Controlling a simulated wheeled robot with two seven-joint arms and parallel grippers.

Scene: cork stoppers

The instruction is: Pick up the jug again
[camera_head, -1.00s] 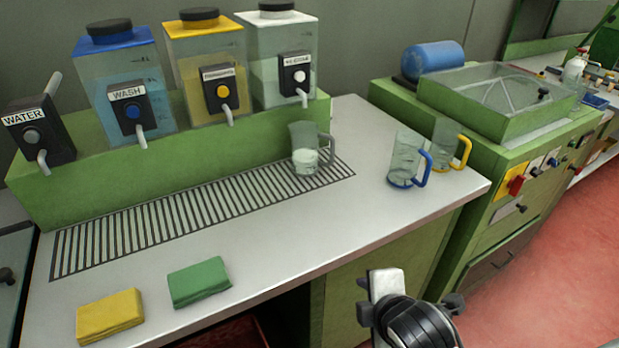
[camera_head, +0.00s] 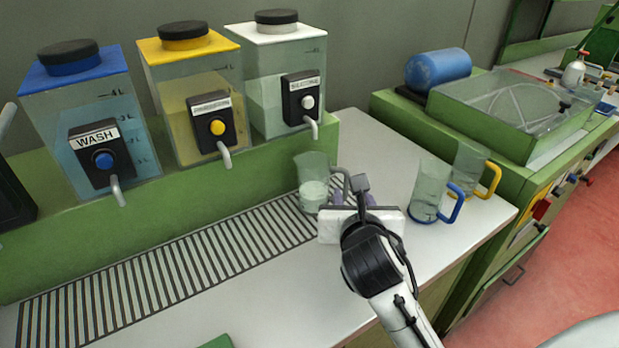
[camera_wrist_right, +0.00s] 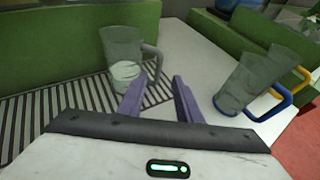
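A clear jug with a grey handle and some white liquid in it (camera_head: 313,184) stands upright on the slotted drain grate, below the silicone tap. In the right wrist view this jug (camera_wrist_right: 122,50) is just ahead of my fingers, its handle on the right. My right gripper (camera_head: 362,192) is to the right of the jug, by its handle. In the right wrist view its purple fingers (camera_wrist_right: 158,90) are apart with nothing between them; I cannot tell whether the left finger touches the jug. My left gripper is out of view.
Two empty jugs, one with a blue handle (camera_head: 428,195) and one with a yellow handle (camera_head: 470,168), stand to the right. Wash, yellow and silicone tanks (camera_head: 280,75) line the green ledge behind. A green sponge (camera_head: 217,342) shows at the bottom edge.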

